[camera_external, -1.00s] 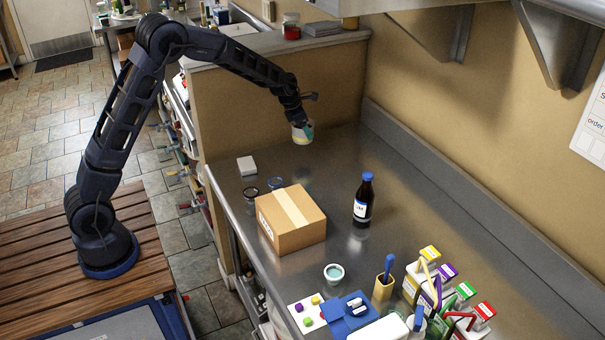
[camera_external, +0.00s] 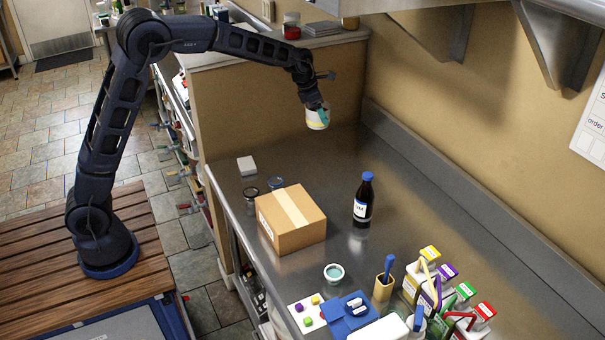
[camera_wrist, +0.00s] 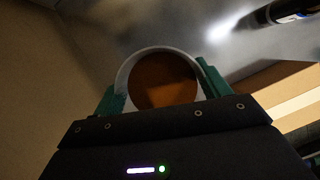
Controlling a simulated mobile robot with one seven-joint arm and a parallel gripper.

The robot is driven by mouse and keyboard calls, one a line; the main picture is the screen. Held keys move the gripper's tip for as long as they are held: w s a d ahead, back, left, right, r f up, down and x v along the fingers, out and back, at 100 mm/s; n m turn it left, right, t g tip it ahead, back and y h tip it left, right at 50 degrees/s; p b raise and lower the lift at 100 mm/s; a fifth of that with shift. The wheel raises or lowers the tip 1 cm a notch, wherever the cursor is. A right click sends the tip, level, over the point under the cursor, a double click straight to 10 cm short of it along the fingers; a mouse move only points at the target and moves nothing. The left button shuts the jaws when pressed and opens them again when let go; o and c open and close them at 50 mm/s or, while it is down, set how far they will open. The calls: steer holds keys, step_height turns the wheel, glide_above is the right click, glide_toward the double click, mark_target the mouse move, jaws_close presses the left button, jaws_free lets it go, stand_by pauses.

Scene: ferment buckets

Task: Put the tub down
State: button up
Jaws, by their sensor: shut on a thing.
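The tub (camera_external: 317,119) is small and white with a yellowish band, held in the air above the far end of the steel counter in the external view. My gripper (camera_external: 318,108) is shut on it, with teal fingers at its sides. In the wrist view the tub's white rim (camera_wrist: 127,72) shows from above, with orange-brown contents inside. The teal fingers of my gripper (camera_wrist: 160,88) press on its left and right. The tub's underside is clear of the counter; its exact height is hard to tell.
A cardboard box (camera_external: 291,222) stands mid-counter, with a dark bottle (camera_external: 363,200) to its right. Two small jars (camera_external: 251,194) and a white block (camera_external: 246,165) sit near the left edge. Bare steel counter (camera_external: 345,155) lies around the far end. Several cartons crowd the front right.

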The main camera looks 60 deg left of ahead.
steer(key=d+m, duration=0.1)
steer(key=d, duration=0.9)
steer(key=shift+h, duration=0.3)
steer(key=f, duration=2)
steer(key=shift+s, duration=0.3)
steer(key=o, duration=1.1)
steer(key=shift+o, duration=0.2)
